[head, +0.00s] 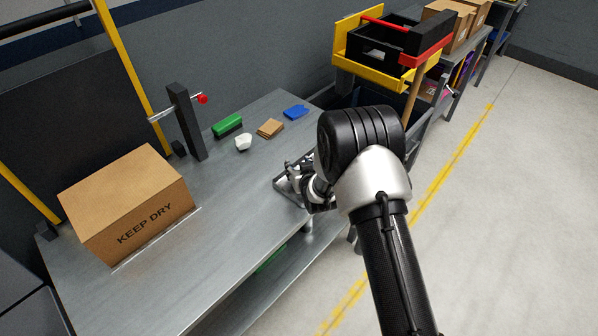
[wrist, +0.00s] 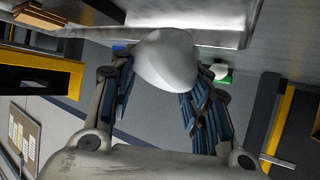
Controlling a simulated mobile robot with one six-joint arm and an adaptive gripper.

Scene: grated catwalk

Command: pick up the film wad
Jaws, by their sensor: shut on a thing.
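A smooth, pale grey-white rounded wad (wrist: 167,60), which looks like the film wad, sits between the fingers of my gripper (wrist: 165,85) in the wrist view. The fingers press on it from both sides, and their tips are partly hidden by it. In the head view my gripper (head: 292,178) is at the right edge of the grey workbench (head: 235,205), partly covered by my arm. The held wad cannot be made out clearly there. Another small white lump (head: 243,142) lies on the bench beside a green block.
The bench also carries the green block (head: 228,125), a brown stack (head: 270,128), a blue item (head: 295,112), a dark post (head: 186,120) with a red knob and a KEEP DRY carton (head: 128,203). A yellow-and-black bin (head: 385,45) stands behind. Floor at right is clear.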

